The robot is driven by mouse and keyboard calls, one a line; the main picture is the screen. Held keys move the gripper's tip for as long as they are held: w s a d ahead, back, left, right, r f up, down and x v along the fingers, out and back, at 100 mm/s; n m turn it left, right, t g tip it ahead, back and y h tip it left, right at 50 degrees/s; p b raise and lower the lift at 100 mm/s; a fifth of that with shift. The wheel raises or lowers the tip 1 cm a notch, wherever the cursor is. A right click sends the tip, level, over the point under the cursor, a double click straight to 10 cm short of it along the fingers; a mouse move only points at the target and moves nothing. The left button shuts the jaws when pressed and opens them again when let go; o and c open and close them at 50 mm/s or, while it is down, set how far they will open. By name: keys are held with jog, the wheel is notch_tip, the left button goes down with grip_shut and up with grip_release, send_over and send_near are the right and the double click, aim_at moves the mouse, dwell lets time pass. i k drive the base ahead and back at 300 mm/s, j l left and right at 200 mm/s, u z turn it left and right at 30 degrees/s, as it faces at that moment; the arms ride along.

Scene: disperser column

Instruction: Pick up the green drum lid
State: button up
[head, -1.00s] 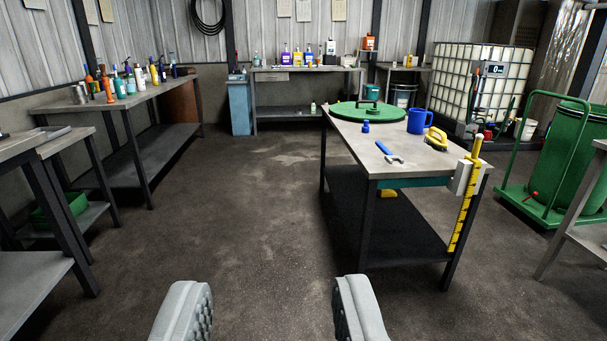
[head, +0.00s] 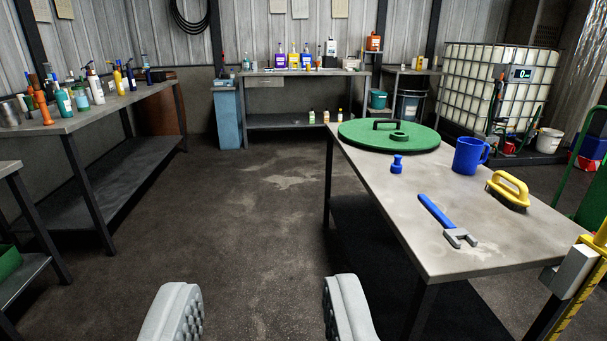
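The green drum lid (head: 360,137) lies flat on the far end of the grey worktable (head: 450,250). It is a round disc with a dark raised handle and a small round green cap on top. My gripper (head: 256,305) is at the bottom of the head view, its two grey fingers wide apart with only floor between them. It is well short of the lid and to the left of the table, touching nothing.
On the same table are a blue bung or stopper (head: 397,164), a blue mug (head: 469,156), a yellow brush (head: 509,190) and a blue-handled wrench (head: 447,220). A bench with bottles (head: 110,104) stands left. The floor (head: 260,220) between is clear.

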aim_at(392, 135)
jog(key=i, duration=1.7)
jog(key=i+j+z, duration=0.1)
jog(key=i, duration=1.6)
jog(key=i+j+z, duration=0.1)
jog(key=i+z, duration=0.15)
jog(key=i, duration=0.15)
jog(key=i+j+z, duration=0.25)
jog(key=i, duration=0.15)
jog(key=i+j+z, duration=0.25)
jog(key=i, duration=0.15)
